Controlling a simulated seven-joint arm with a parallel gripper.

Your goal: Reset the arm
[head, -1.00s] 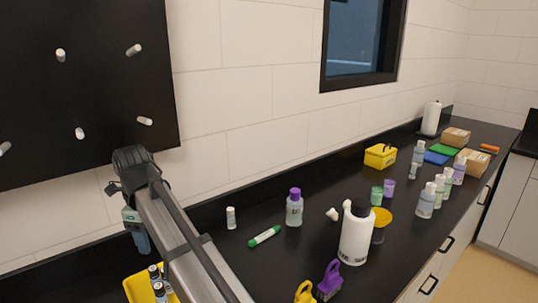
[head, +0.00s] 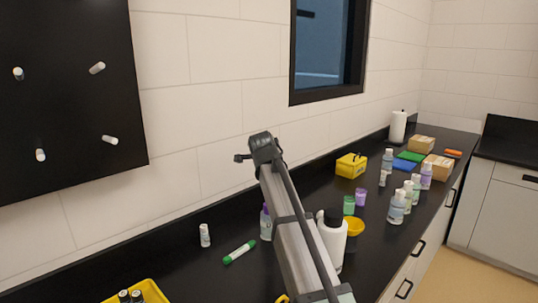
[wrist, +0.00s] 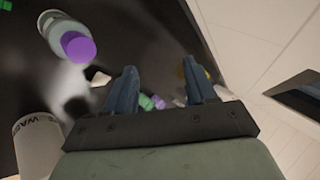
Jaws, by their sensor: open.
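My gripper (wrist: 161,85) shows in the wrist view with its two blue fingers apart and nothing between them. It hangs above the counter, with small green and purple items far beyond the fingertips. In the head view my arm rises from the bottom edge, and the gripper is hidden behind it. A purple-capped bottle (head: 265,222) stands partly hidden behind my arm. It also shows in the wrist view (wrist: 66,34), to the left of the fingers and apart from them.
A white wash bottle (head: 334,238) stands close right of my arm. A green marker (head: 240,251), a small white bottle (head: 205,235) and a yellow tray (head: 150,290) are to the left. A yellow box (head: 351,165) and several bottles stand further right. A black pegboard (head: 70,110) hangs at left.

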